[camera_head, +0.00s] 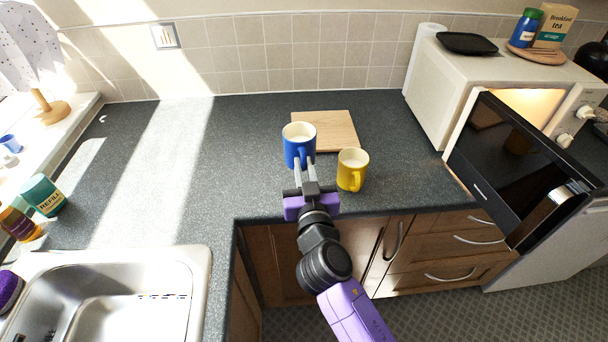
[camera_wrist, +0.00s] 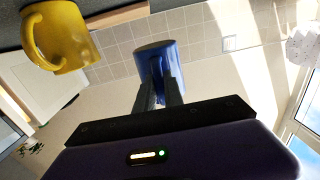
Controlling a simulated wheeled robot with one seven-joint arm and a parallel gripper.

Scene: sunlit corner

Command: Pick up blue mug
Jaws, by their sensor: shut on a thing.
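The blue mug (camera_head: 293,150) is upright with a white inside, at the front left of a wooden board on the dark counter in the head view. My gripper (camera_head: 305,164) reaches it from the front and is shut on its handle side. In the wrist view the blue mug (camera_wrist: 155,62) shows beyond the fingertips of my gripper (camera_wrist: 160,90), which close on it. The fingers hide part of the handle. Whether the mug's base touches the counter or board is hard to tell.
A yellow mug (camera_head: 352,170) stands close to the right of my gripper, and it fills the upper left of the wrist view (camera_wrist: 62,38). The wooden board (camera_head: 335,128) lies behind. A microwave with an open door (camera_head: 520,170) is at right. A sink (camera_head: 120,300) is front left.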

